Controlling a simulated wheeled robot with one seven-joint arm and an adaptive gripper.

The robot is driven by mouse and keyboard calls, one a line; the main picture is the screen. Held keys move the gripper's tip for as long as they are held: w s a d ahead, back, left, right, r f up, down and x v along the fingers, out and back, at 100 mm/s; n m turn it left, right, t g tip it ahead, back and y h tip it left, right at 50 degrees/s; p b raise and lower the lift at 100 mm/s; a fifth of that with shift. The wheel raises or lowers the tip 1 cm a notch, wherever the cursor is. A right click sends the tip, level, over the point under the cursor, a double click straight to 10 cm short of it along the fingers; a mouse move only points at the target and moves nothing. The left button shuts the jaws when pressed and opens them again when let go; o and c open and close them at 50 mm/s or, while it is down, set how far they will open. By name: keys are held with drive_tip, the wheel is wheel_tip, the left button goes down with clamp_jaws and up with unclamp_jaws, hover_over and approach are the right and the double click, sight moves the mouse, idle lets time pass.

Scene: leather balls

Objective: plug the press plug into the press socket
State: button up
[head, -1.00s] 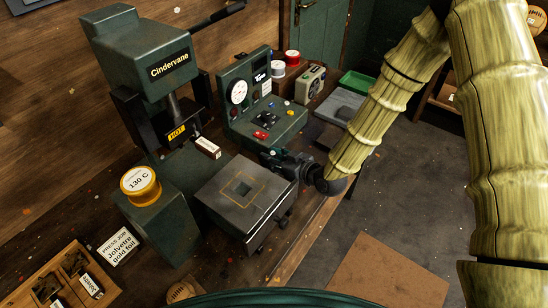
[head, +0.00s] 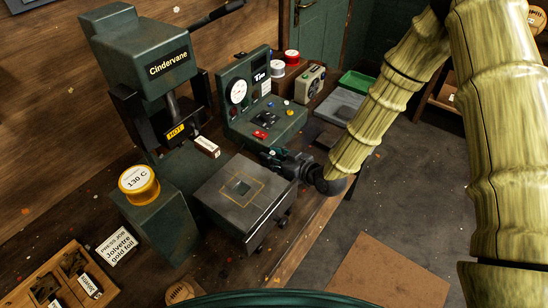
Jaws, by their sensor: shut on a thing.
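My gripper (head: 272,158) is at the front right of the green control box (head: 285,128), just behind the flat press bed (head: 240,192). It is small and dark here, seen from behind and above. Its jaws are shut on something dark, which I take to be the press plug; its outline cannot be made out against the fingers. The control box has a white dial, a dark recessed part on its sloped top, coloured buttons and a red part (head: 260,134) at its front. I cannot tell which part is the press socket, or whether the plug touches it.
The Cindervane press (head: 142,55) stands at the left with a hot head. A yellow-rimmed 130 C gauge (head: 139,184) sits in front. Red and white spools (head: 292,57), a small radio-like box (head: 310,80) and a green tray (head: 357,82) are behind. A wooden tray (head: 62,278) lies front left.

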drive_tip(key=shift+a+f, duration=0.15)
drive_tip(key=shift+f, duration=0.2)
drive_tip(key=o, duration=1.2)
drive_tip(key=shift+a, duration=0.1)
drive_tip(key=shift+o, duration=0.2)
drive_tip(key=shift+w, duration=0.1)
drive_tip(key=shift+d+r, duration=0.1)
drive_tip(key=shift+d, duration=0.1)
drive_tip(key=shift+s+d, duration=0.15)
drive_tip(key=shift+s, duration=0.05)
drive_tip(key=shift+v, duration=3.5)
